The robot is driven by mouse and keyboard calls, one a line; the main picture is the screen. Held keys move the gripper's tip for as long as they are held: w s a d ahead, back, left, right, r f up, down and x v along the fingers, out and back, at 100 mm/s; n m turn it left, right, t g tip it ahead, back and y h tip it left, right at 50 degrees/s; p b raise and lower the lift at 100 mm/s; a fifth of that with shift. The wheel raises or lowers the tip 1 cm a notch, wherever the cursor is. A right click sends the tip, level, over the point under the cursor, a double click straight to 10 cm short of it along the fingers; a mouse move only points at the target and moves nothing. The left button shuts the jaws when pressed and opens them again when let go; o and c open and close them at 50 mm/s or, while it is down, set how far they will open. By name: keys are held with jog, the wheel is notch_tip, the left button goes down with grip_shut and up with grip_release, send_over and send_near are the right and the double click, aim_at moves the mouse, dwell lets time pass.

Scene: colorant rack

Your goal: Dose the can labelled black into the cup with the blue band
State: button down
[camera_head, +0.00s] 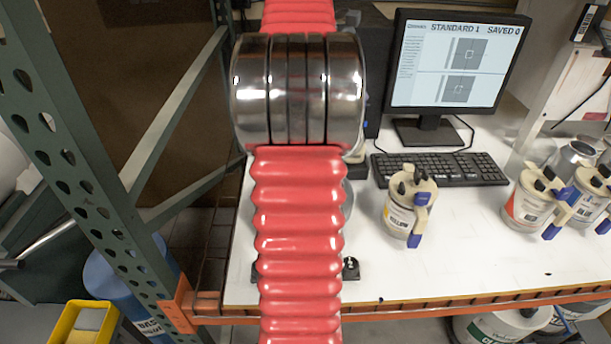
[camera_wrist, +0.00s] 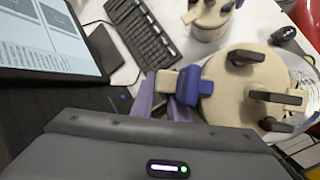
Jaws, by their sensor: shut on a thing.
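In the wrist view my gripper (camera_wrist: 167,88) shows purple fingers closed at the beige and blue handle of a can with a beige lid (camera_wrist: 240,85). Black knobs stand on its lid. Only a sliver of its label shows at the lower right, and I cannot read it. I cannot make out a can labelled black or a cup with a blue band in either view.
A yellow-labelled can (camera_head: 402,205) stands on the white table (camera_head: 450,265). Two more cans, one red-labelled (camera_head: 530,200) and one blue-labelled (camera_head: 592,195), stand at the right. A monitor (camera_head: 455,65) and keyboard (camera_head: 440,168) are behind. A green rack post (camera_head: 85,180) rises at left.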

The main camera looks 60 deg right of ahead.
jog(key=shift+s+d+f, duration=0.1)
jog(key=shift+d+f, duration=0.1)
jog(key=shift+f, duration=0.2)
jog(key=y+b, duration=0.1)
jog(key=d+y+b, duration=0.1)
jog(key=b, duration=0.1)
jog(key=shift+s+d+f+t, duration=0.15)
jog(key=shift+d+f+t, duration=0.15)
jog(key=shift+f, duration=0.1)
jog(key=shift+s+d+f+n+t+y+b, duration=0.15)
jog(key=shift+d+f+n+y+b, duration=0.1)
jog(key=shift+f+y+b, duration=0.4)
jog(key=shift+w+d+f+n+t+y+b, duration=0.1)
jog(key=shift+d+f+n+t+y+b, duration=0.2)
jog(key=shift+f+b, duration=0.4)
jog(key=shift+a+r, duration=0.1)
jog(key=shift+r, duration=0.05)
jog(key=shift+r, duration=2.5)
jog(key=shift+s, duration=0.2)
